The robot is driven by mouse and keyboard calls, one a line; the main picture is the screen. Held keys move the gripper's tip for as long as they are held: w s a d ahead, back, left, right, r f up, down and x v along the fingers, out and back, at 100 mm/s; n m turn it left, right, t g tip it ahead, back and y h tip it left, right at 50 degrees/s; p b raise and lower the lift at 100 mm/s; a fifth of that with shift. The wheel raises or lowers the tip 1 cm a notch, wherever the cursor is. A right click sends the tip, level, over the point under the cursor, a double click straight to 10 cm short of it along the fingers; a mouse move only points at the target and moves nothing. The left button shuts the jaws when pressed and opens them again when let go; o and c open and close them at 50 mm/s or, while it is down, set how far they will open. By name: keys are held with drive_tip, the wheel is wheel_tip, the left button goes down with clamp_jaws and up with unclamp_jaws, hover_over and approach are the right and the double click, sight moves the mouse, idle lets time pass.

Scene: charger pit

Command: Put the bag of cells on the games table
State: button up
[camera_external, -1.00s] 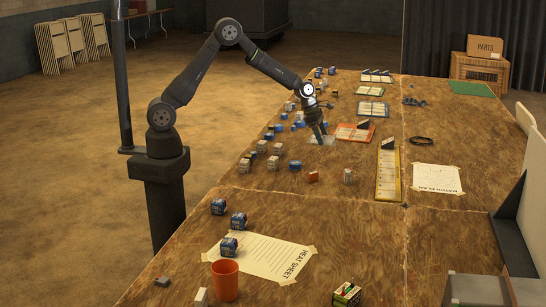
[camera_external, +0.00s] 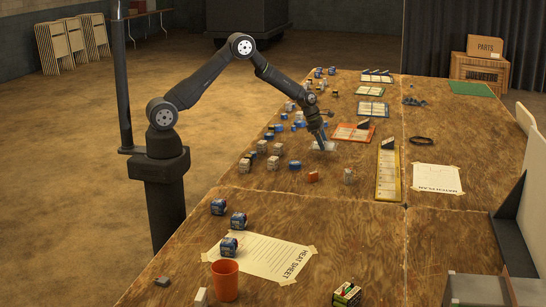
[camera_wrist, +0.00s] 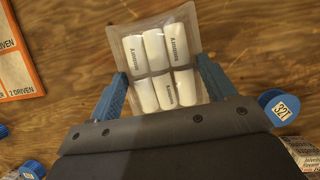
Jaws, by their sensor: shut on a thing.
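The bag of cells (camera_wrist: 158,62) is a clear pouch with several white cells in two rows. In the wrist view it sits between the blue fingers of my gripper (camera_wrist: 166,88), which is shut on it. In the external view my gripper (camera_external: 322,145) is low over the wooden table, and the bag (camera_external: 328,146) shows as a small pale patch at its fingertips. I cannot tell whether the bag touches the wood. I cannot tell for certain which surface is the games table; a small table (camera_external: 150,13) with items stands far back left.
The wooden table (camera_external: 360,240) holds several blue and pale blocks left of my gripper, an orange-edged card (camera_external: 353,132) behind it, and a yellow board (camera_external: 388,175) to its right. An orange cup (camera_external: 225,281) stands near the front. Bare wood lies between the block group and the heat sheet (camera_external: 262,255).

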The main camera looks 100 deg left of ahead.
drive_tip(key=shift+f, duration=1.55)
drive_tip(key=shift+f, duration=0.2)
drive_tip(key=o, duration=1.2)
drive_tip(key=shift+o, duration=0.2)
drive_tip(key=shift+r, duration=0.1)
drive_tip(key=v, duration=1.2)
drive_tip(key=shift+r, duration=0.1)
